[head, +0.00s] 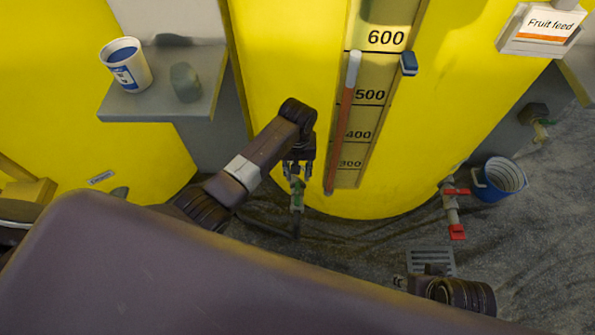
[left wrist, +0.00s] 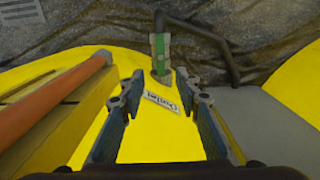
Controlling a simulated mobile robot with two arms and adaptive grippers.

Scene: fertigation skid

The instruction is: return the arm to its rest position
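My left arm reaches in from the left in the head view, in front of the large yellow tank (head: 275,70). My left gripper (head: 298,172) points down just above a green-handled valve (head: 297,190) at the tank's foot. In the left wrist view its two fingers (left wrist: 160,92) are apart, with nothing held between them. The green valve (left wrist: 160,50) shows beyond the fingertips, and an "Outlet" label (left wrist: 163,103) shows between the fingers on the yellow surface. Part of my right arm shows at the lower right in the head view; its fingers cannot be made out clearly.
A level scale (head: 372,110) with a red-brown column runs down the tank. A white-and-blue cup (head: 126,66) stands on a grey shelf (head: 165,105). A red-handled valve (head: 452,212), a blue bucket (head: 492,188) and a floor grate (head: 425,262) are at right.

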